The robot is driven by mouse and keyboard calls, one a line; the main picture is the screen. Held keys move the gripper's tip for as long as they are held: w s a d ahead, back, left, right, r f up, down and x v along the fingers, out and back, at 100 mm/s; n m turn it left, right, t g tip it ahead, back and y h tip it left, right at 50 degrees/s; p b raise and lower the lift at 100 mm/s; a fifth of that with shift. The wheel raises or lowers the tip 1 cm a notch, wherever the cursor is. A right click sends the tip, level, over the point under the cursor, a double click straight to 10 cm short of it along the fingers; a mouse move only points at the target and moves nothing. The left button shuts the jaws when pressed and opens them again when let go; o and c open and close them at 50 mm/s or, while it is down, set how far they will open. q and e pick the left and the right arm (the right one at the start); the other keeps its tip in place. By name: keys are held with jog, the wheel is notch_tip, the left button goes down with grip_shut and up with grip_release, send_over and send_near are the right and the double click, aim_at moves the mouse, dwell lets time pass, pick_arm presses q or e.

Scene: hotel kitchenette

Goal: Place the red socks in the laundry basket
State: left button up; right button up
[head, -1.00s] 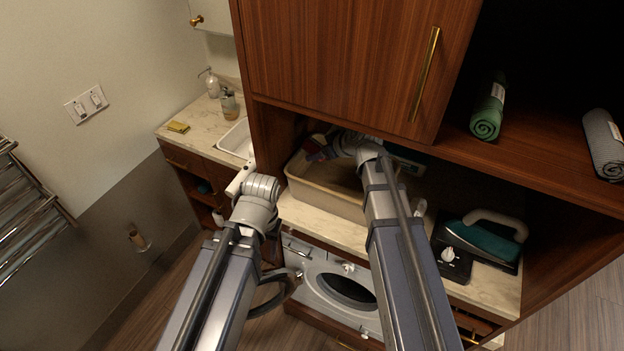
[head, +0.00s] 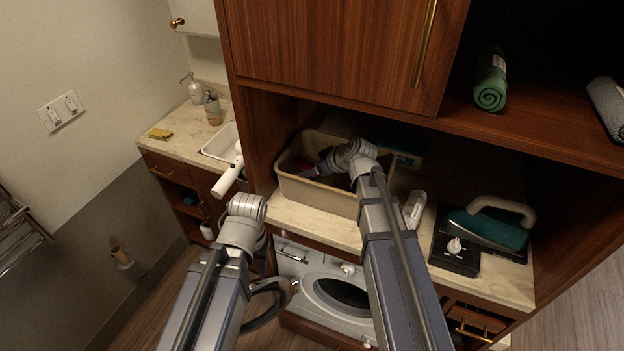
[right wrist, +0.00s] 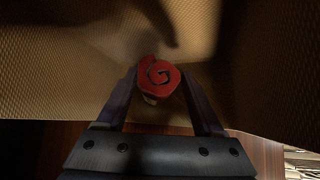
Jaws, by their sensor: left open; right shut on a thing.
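The red socks (right wrist: 160,75) are a rolled red bundle with a spiral end, held between the fingertips of my right gripper (right wrist: 160,82) in the right wrist view. The laundry basket (head: 318,196) is a beige bin on the counter under the wooden cabinet. In the head view my right gripper (head: 314,172) reaches down inside the basket's opening, and the socks there are dark and mostly hidden. Woven basket walls surround the socks in the wrist view. I cannot tell if the socks touch the basket floor.
A washing machine (head: 325,292) is below. A rolled green towel (head: 491,80) lies on the shelf above right. The cabinet's underside is close above the basket.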

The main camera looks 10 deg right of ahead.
notch_tip(320, 180, down, 2)
jog(key=shift+f+b, duration=0.1)
jog(key=shift+b, duration=0.45)
jog(key=shift+f, duration=0.2)
pick_arm(q)
jog(key=shift+w+a+f, duration=0.1)
jog(key=shift+a+f, duration=0.15)
jog(key=shift+f, duration=0.4)
jog(key=shift+a+f, duration=0.2)
jog(key=shift+f, duration=0.4)
pick_arm(e)
jog(key=shift+r, duration=0.1)
pick_arm(q)
jog(key=shift+d, duration=0.1)
pick_arm(e)
jog(key=shift+f+b, duration=0.25)
jog(key=shift+b, duration=0.1)
pick_arm(q)
jog(key=shift+f, duration=0.1)
pick_arm(e)
jog(key=o, duration=1.4)
jog(key=shift+r, duration=0.1)
jog(key=shift+c, duration=0.2)
